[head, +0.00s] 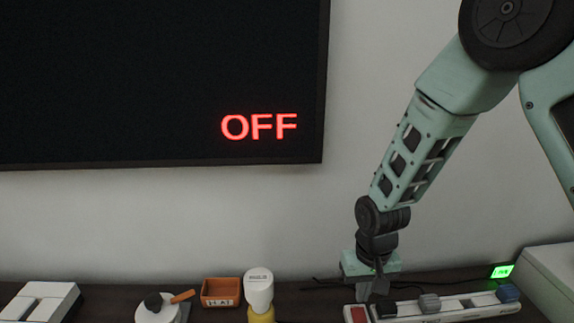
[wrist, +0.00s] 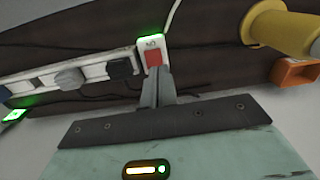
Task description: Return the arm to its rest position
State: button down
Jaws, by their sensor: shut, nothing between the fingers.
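My arm (head: 420,150) reaches down from the upper right in the head view, bent at the wrist. My gripper (head: 368,292) points downward just above the left end of a white power strip (head: 450,307). It is shut and empty. In the wrist view, my gripper's fingers (wrist: 157,82) are together, close to the strip's red switch (wrist: 152,57). I cannot tell whether the fingertips touch the strip.
A dark screen (head: 160,80) reading OFF hangs on the wall. On the dark surface stand a yellow-and-white bottle (head: 259,290), an orange box (head: 221,292), a white pot-like item (head: 157,312) and a white box (head: 42,303). A green-lit display (head: 502,271) is at right.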

jog(key=s+a+r+n, duration=0.2)
jog(key=s+r+n, duration=0.1)
jog(key=s+r, duration=0.5)
jog(key=s+a+r+n, duration=0.2)
jog(key=s+r+n, duration=0.2)
jog(key=s+r, duration=0.5)
jog(key=s, duration=0.4)
jog(key=shift+a, duration=0.4)
jog(key=shift+a+f, duration=0.1)
